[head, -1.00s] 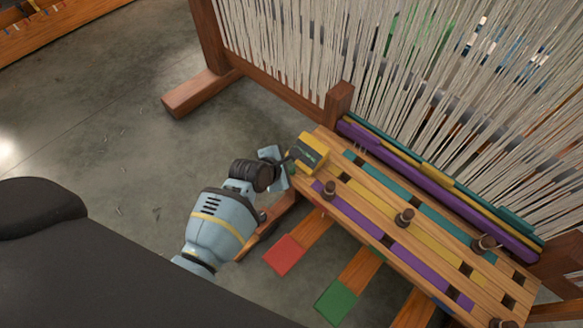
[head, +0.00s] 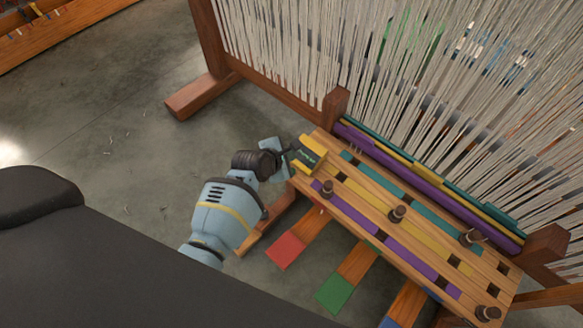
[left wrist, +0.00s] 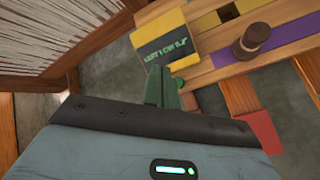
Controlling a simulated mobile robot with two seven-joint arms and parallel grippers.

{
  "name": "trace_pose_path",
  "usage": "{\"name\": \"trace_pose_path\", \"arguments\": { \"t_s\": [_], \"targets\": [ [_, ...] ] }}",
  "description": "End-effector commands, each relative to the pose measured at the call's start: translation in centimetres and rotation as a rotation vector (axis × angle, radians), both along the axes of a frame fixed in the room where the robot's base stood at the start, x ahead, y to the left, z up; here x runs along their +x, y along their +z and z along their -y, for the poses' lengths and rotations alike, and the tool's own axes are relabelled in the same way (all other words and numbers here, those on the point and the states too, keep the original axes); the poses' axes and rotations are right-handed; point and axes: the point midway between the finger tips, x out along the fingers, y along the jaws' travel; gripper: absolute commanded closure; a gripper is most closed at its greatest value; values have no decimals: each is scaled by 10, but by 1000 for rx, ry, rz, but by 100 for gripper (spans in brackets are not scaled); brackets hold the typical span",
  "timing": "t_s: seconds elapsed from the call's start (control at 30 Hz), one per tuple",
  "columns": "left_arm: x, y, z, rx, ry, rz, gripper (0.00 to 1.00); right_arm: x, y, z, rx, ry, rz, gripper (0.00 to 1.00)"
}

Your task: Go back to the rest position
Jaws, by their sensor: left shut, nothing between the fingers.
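My left gripper (head: 288,156) is beside the left end of the wooden loom bench, near a yellow block with a dark green face (head: 308,153). In the left wrist view my left gripper's dark green fingers (left wrist: 162,85) are together with nothing between them, and the yellow block (left wrist: 166,42) lies just beyond their tips. Whether the fingers touch the block I cannot tell. My right gripper is not in view.
The bench (head: 385,200) has colored strips and several brown pegs. Behind it stands a loom with hanging pale threads (head: 450,90) and a wooden post (head: 334,108). Red (head: 286,250) and green (head: 333,293) pedals lie below. Grey floor (head: 120,130) is open at left.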

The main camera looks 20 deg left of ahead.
Motion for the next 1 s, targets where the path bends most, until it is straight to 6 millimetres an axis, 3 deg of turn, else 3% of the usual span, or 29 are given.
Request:
{"name": "trace_pose_path", "arguments": {
  "t_s": [0.77, 0.87, 1.0],
  "targets": [
    [-5, -5, -2, 13, -9, -3, 100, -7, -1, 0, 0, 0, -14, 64],
    [-25, -18, -8, 76, -52, -6, 100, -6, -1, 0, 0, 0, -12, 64],
    [-83, -49, -22, 259, -197, -11, 100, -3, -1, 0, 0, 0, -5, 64]
  ]
}}
